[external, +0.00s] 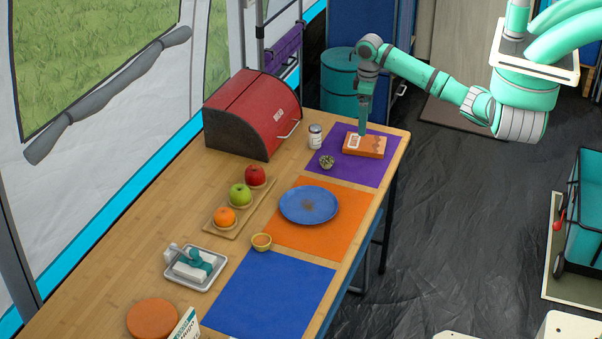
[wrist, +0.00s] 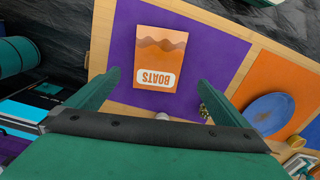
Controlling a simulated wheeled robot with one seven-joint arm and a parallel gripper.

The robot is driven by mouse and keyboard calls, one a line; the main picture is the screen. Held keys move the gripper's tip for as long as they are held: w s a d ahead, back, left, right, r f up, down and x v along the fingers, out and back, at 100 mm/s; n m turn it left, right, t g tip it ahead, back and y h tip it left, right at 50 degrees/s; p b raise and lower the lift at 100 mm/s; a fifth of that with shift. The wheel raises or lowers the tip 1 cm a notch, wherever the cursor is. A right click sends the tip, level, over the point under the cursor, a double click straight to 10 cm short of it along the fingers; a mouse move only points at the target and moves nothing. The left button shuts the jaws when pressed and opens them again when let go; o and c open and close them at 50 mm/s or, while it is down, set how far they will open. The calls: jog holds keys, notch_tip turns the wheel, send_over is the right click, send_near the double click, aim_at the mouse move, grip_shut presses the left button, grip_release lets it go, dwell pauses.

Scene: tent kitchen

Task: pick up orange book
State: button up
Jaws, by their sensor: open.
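The orange book (external: 367,146) lies flat on the purple mat (external: 376,175) at the far end of the wooden table. In the wrist view the book (wrist: 160,52) shows a wavy orange cover and a white label reading "BOATS". My gripper (external: 362,132) points down at the book's left end in the external view. In the wrist view my gripper (wrist: 156,78) is open, with one finger on each side of the book and nothing held. I cannot tell how high the fingertips are above the book.
A red bread box (external: 252,114) is behind to the left. A blue plate (external: 309,204) sits on the orange mat (external: 345,228). The purple mat's right part is clear.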

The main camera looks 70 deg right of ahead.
aim_at(362, 144)
notch_tip(362, 144, down, 4)
jog(key=shift+s+d+f, duration=0.1)
jog(key=shift+d+f, duration=0.05)
jog(key=shift+f, duration=1.2)
jog(key=shift+s+d+f, duration=0.1)
jog(key=shift+f, duration=1.2)
jog(key=c, duration=1.2)
jog(key=shift+o, duration=0.2)
